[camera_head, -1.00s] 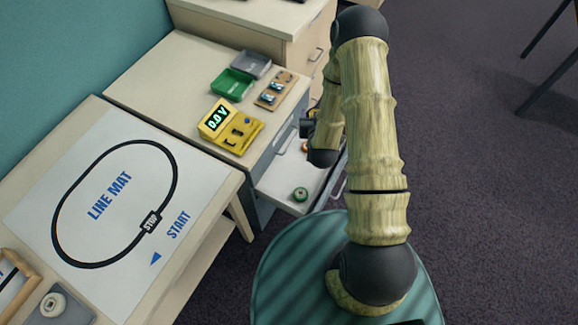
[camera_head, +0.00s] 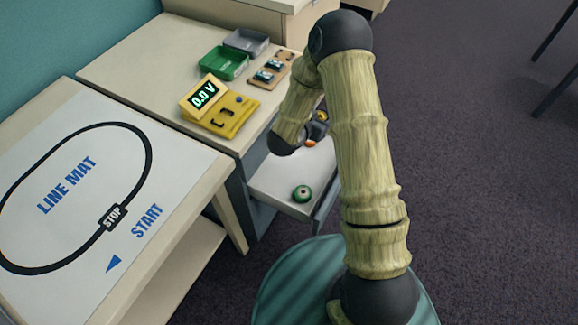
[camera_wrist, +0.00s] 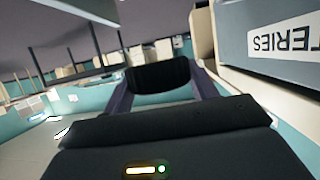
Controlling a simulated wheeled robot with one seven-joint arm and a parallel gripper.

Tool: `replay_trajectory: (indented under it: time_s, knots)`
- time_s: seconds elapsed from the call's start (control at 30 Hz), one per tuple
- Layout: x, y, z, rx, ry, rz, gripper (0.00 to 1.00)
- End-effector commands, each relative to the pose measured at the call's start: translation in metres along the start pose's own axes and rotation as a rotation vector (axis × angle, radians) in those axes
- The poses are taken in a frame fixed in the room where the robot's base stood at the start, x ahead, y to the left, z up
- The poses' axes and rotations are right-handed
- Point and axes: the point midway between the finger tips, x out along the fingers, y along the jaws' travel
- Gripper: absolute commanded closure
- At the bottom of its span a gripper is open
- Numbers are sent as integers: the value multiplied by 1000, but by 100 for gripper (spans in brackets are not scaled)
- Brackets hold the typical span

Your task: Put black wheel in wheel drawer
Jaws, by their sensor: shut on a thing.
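In the wrist view my gripper (camera_wrist: 160,88) is shut on a black wheel (camera_wrist: 158,74), whose dark, ridged face shows between the two fingers. In the head view my gripper (camera_head: 319,122) is mostly hidden behind my arm, near the far part of an open drawer. The held wheel cannot be made out clearly there. A small orange thing (camera_head: 310,143) shows by my gripper. No label on this drawer is readable in the head view.
A grey front lettered "...TERIES" (camera_wrist: 285,42) is close at the right of the wrist view. A yellow meter (camera_head: 218,107), a green tray (camera_head: 223,63), a grey tray (camera_head: 246,41) and a battery board (camera_head: 272,70) stand on the cabinet. The line mat (camera_head: 60,225) is at left.

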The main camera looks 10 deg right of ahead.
Motion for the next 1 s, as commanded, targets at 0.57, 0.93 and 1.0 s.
replay_trajectory:
  time_s: [0.57, 0.93, 1.0]
  knots:
    - [5, 0, 18, 10, -1, 29, 64]
    - [35, 0, 90, 10, -2, 30, 64]
    - [41, 0, 103, 11, -1, 30, 64]
